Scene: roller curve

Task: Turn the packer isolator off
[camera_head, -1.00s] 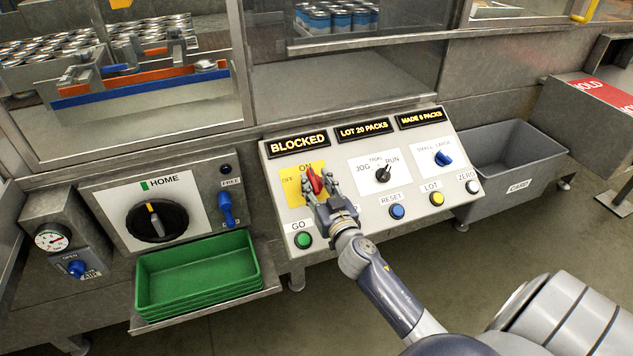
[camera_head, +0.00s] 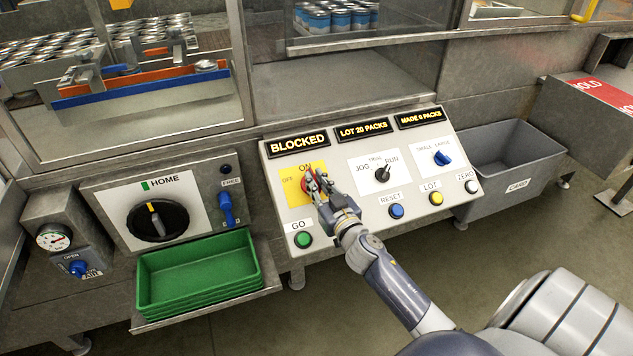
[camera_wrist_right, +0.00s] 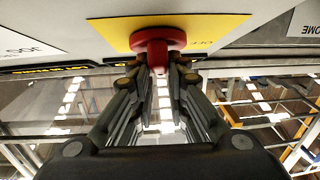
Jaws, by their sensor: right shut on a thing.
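The packer isolator is a red rotary knob (camera_head: 307,182) on a yellow plate (camera_head: 289,189) marked ON at the top and OFF at the left, on the sloping control panel. My right gripper (camera_head: 314,187) is at the knob, its fingers shut on the red handle and covering part of it. In the right wrist view the red knob (camera_wrist_right: 158,40) sits in front of the yellow plate (camera_wrist_right: 215,30), with its handle between my fingertips (camera_wrist_right: 161,72). The handle's exact angle is hard to tell. My left gripper is not in view.
The panel also has a green GO button (camera_head: 304,240), a JOG/RUN switch (camera_head: 382,174), a blue RESET button (camera_head: 397,211) and a blue size switch (camera_head: 442,158). The sign (camera_head: 298,143) reads BLOCKED. Green trays (camera_head: 198,285) stand at the left, a grey bin (camera_head: 512,160) at the right.

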